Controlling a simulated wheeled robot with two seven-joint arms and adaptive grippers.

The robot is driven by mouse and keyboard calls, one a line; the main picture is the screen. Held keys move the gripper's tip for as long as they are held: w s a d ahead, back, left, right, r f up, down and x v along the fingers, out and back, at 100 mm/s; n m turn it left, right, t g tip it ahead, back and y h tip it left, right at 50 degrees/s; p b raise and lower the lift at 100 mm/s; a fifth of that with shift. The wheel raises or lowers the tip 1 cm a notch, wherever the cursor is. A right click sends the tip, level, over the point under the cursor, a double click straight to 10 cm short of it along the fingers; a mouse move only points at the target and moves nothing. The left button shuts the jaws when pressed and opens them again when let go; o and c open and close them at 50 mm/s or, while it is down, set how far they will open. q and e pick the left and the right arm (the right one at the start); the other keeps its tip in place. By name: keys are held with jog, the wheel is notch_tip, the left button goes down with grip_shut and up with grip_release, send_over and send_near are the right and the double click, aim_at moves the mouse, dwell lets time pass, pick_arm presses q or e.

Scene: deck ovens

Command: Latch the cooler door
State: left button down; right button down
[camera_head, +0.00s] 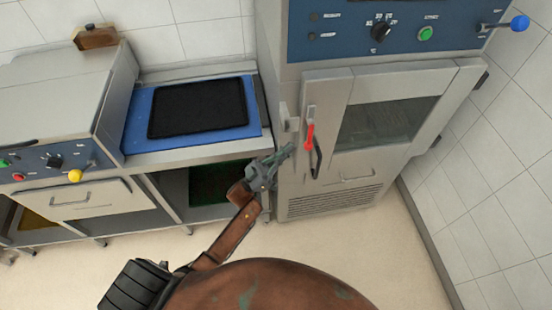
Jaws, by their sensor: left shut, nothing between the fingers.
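The cooler (335,198) is the steel cabinet at the right, under a blue control panel. Its door (365,83) has a dark window and looks shut or nearly so; I cannot tell if it is flush. A red latch lever (309,135) sits at the door's left edge, pointing mostly down. A black handle (317,160) is just below and right of it. A small metal bracket (285,114) stands on the cabinet's left edge. My left gripper (288,152) is shut and empty, just left of and below the red lever; contact cannot be told. My right gripper is not in view.
Left of the cooler is a steel counter with a blue mat (138,128) and a black tray (197,108). A steel oven unit (50,95) with knobs stands further left. A tiled wall (490,190) is close at the right. The floor (370,235) before the cooler is clear.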

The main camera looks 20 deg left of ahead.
pick_arm(q)
jog(key=w+d, duration=0.2)
jog(key=shift+w+d+f, duration=0.15)
jog(key=shift+w+d, duration=0.15)
jog(key=shift+w, duration=0.05)
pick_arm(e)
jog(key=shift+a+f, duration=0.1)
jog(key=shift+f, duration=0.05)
